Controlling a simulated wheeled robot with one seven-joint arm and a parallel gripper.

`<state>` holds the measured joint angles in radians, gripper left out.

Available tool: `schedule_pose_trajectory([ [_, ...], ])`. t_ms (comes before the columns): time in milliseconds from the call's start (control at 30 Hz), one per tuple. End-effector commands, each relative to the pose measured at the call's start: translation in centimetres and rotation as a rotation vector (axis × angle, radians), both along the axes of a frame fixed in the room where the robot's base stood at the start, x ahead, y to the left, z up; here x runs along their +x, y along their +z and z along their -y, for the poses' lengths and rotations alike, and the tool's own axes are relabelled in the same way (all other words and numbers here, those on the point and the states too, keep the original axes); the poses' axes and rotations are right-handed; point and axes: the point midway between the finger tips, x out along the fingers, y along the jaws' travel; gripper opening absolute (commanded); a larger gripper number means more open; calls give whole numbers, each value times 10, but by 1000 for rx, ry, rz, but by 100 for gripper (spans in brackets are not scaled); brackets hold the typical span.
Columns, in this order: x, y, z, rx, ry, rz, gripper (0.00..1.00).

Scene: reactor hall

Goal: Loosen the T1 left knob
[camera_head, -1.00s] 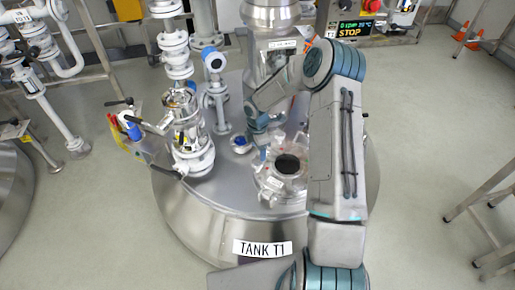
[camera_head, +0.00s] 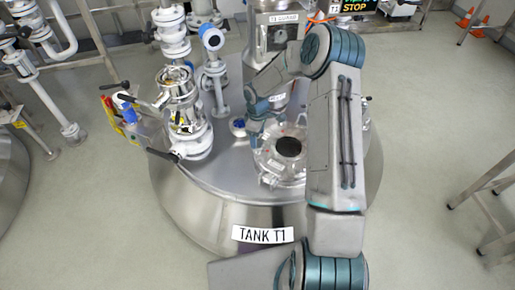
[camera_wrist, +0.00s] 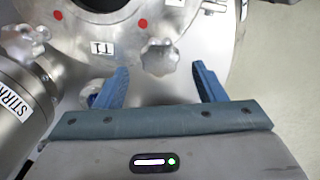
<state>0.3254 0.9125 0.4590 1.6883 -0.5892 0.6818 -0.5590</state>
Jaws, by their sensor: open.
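The tank T1 (camera_head: 205,205) has a round hatch (camera_head: 288,147) on its lid, with small clamp knobs around its rim. In the wrist view a grey star-shaped knob (camera_wrist: 160,57) lies just ahead of and between my fingertips, beside a T1 label (camera_wrist: 102,47) and a red dot. A second lobed knob (camera_wrist: 20,42) is at the left. I cannot tell which of them is the left knob. My gripper (camera_wrist: 160,70) is open, with blue fingers apart and nothing held. In the head view my gripper (camera_head: 262,122) is at the hatch's far left side, partly hidden by my arm.
A steel cylinder marked STIRR (camera_wrist: 18,105) is close on the left in the wrist view. White valves and pipes (camera_head: 190,130) stand left of the hatch, and a steel column (camera_head: 277,22) stands behind. A metal frame (camera_head: 485,190) is at the right; the floor between is clear.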

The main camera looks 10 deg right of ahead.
Motion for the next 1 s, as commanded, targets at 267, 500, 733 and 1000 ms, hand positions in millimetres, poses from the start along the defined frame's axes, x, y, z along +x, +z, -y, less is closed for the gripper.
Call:
schedule_pose_trajectory([
  [267,0,-3,0,0,-364,1,64],
  [500,0,-3,0,-1,-678,2,64],
  [733,0,-3,0,0,-973,1,64],
  [1000,0,-2,0,1,-1310,1,64],
])
